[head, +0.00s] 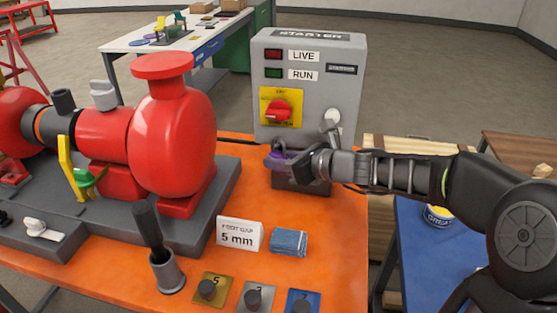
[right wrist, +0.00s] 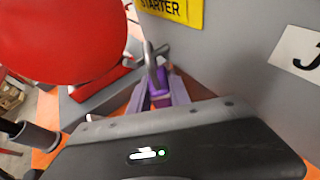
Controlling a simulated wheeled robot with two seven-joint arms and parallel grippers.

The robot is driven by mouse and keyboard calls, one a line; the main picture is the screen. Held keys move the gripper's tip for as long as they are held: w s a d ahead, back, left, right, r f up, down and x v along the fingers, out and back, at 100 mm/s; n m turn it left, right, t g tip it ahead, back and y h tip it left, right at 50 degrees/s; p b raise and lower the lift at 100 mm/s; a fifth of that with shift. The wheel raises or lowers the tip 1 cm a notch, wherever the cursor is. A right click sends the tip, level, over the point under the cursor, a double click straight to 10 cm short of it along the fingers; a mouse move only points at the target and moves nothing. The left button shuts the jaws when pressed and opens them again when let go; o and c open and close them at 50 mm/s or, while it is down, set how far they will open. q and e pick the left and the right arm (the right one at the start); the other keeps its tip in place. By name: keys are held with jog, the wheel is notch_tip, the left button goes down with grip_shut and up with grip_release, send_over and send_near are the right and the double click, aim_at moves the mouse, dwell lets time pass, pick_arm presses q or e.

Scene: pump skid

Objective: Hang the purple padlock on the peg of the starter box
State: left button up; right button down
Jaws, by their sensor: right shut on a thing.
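The purple padlock (head: 279,159) is between the fingers of my right gripper (head: 290,165), in front of the lower part of the grey starter box (head: 350,75). In the right wrist view the purple body (right wrist: 160,90) sits between the fingers, with its grey shackle (right wrist: 151,66) pointing up and away. The gripper is shut on the padlock. I cannot clearly tell the peg from the other grey parts near the shackle, nor whether the shackle touches it. My left gripper is not in view.
The starter box has a red switch (head: 278,110) on a yellow plate. A red pump (head: 172,130) stands to its left. A sign (head: 239,234), a blue block (head: 289,242) and a grey cup (head: 167,272) stand nearer on the orange table (head: 340,255).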

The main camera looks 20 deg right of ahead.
jog(key=c, duration=1.1)
grip_release()
jog(key=shift+s+d+r, duration=0.1)
jog(key=shift+s+d+r, duration=0.15)
jog(key=shift+s+d, duration=0.05)
jog(key=shift+s, duration=0.05)
jog(key=v, duration=0.3)
jog(key=p+v, duration=0.1)
jog(key=v, duration=0.2)
jog(key=shift+s+a+r, duration=0.1)
jog(key=shift+s+r, duration=0.05)
jog(key=shift+s, duration=0.3)
